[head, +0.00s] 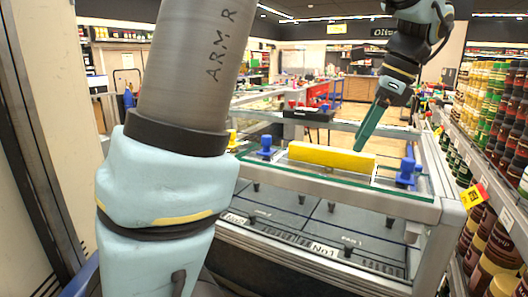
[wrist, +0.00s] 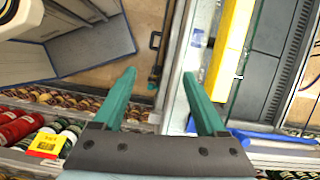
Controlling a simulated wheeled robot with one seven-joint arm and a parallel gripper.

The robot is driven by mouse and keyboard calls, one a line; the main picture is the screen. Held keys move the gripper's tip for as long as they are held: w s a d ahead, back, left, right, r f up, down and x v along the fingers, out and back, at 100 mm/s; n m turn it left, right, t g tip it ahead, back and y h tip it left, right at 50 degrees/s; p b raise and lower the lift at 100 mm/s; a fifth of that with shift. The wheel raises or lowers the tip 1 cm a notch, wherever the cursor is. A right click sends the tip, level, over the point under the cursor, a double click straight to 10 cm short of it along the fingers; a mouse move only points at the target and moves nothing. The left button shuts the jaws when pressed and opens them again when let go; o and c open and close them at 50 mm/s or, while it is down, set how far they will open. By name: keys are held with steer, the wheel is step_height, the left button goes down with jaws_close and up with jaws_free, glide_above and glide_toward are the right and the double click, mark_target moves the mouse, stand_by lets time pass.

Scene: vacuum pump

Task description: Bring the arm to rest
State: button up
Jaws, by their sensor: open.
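My gripper (head: 372,124) hangs at the upper right in the head view, fingers pointing down, above the right end of the table. In the wrist view its two green fingers (wrist: 159,88) are spread apart with nothing between them. A yellow bar (head: 332,158) lies on the glass top of the table, to the left of the fingers in the head view. It also shows in the wrist view (wrist: 230,45), right of the right finger and apart from it. My arm covers much of the left side of the head view.
The framed table (head: 310,262) has blue clamps (head: 265,146) on its top and a panel marked No1 and No2 below. A shelf of bottles and jars (head: 505,120) stands close along the right. A black tray (head: 307,115) sits behind the bar. More counters stand farther back.

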steer(key=s+a+f+n+h, duration=0.1)
steer(key=a+f+n+h, duration=0.1)
steer(key=a+f+n, duration=0.7)
steer(key=s+a+f+n+h, duration=0.1)
steer(key=a+f+n, duration=0.8)
steer(key=a, duration=0.9)
steer(key=n, duration=0.3)
steer(key=shift+f+h, duration=0.4)
